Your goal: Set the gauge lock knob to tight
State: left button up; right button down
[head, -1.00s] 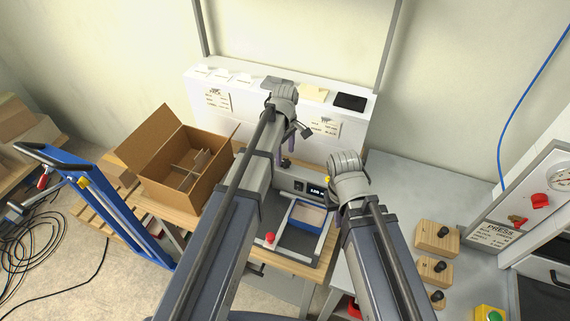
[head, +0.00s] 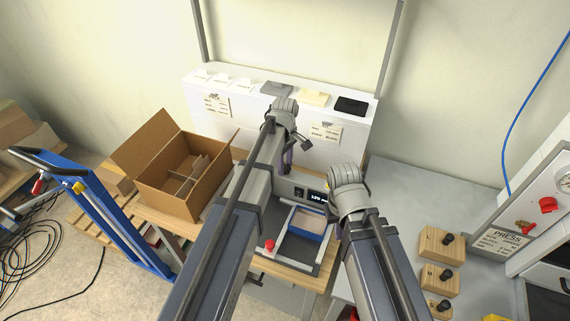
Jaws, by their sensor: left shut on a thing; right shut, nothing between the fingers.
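My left gripper (head: 287,160) is at the back of the box former (head: 282,186), left of its lit display (head: 318,197). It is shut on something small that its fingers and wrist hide. I cannot tell from this view whether that is the gauge lock knob, and no tight mark is readable. A red knob (head: 269,245) stands at the front left of the former's frame, apart from both grippers. My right gripper (head: 337,228) is shut and empty by the former's right side, mostly hidden under its wrist.
A blue-rimmed tray (head: 292,228) sits in the former. An open cardboard box (head: 172,195) with dividers stands to the left, by a blue trolley (head: 112,225). Wooden blocks with black knobs (head: 438,245) and a press (head: 535,220) are at right. The grey bench behind them is clear.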

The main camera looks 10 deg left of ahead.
pick_arm(q)
grip_shut()
jog(key=shift+m, duration=0.4)
jog(key=m, duration=0.6)
jog(key=shift+m, duration=0.3)
jog(key=m, duration=0.5)
jog(key=shift+d, duration=0.1)
jog(key=m, duration=0.5)
jog(key=shift+m, duration=0.4)
